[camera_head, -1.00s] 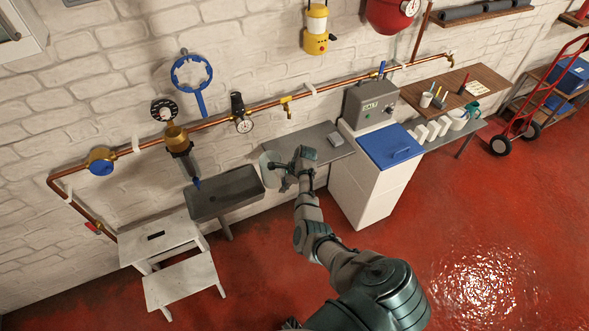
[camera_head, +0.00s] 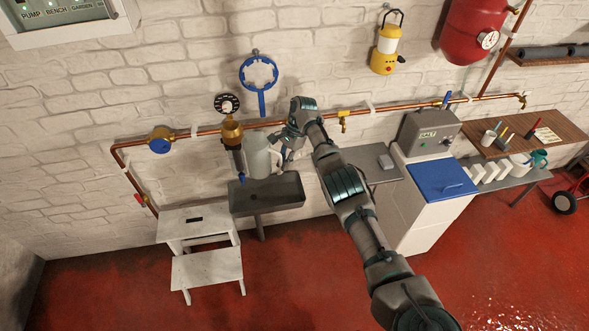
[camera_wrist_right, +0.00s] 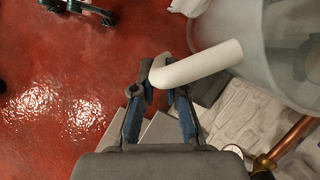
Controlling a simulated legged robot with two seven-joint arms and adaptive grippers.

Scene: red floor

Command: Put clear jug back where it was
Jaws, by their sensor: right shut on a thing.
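The clear jug (camera_head: 260,158) is a translucent grey-white pitcher. In the head view it is above the dark sink, close to the wall and just right of the brass filter (camera_head: 231,135). My right gripper (camera_head: 287,150) is at the jug's right side, shut on its handle. In the right wrist view, the white handle (camera_wrist_right: 203,64) runs between the fingers of the right gripper (camera_wrist_right: 163,84), and the jug's round body (camera_wrist_right: 285,45) fills the upper right. The jug looks roughly upright. My left gripper is not in view.
The sink (camera_head: 267,196) lies below the jug. A grey shelf (camera_head: 378,167) with a small grey item is to its right, beside the white cabinet with blue lid (camera_head: 440,180). A copper pipe (camera_head: 375,108) crosses the wall. A white step stool (camera_head: 205,268) stands left.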

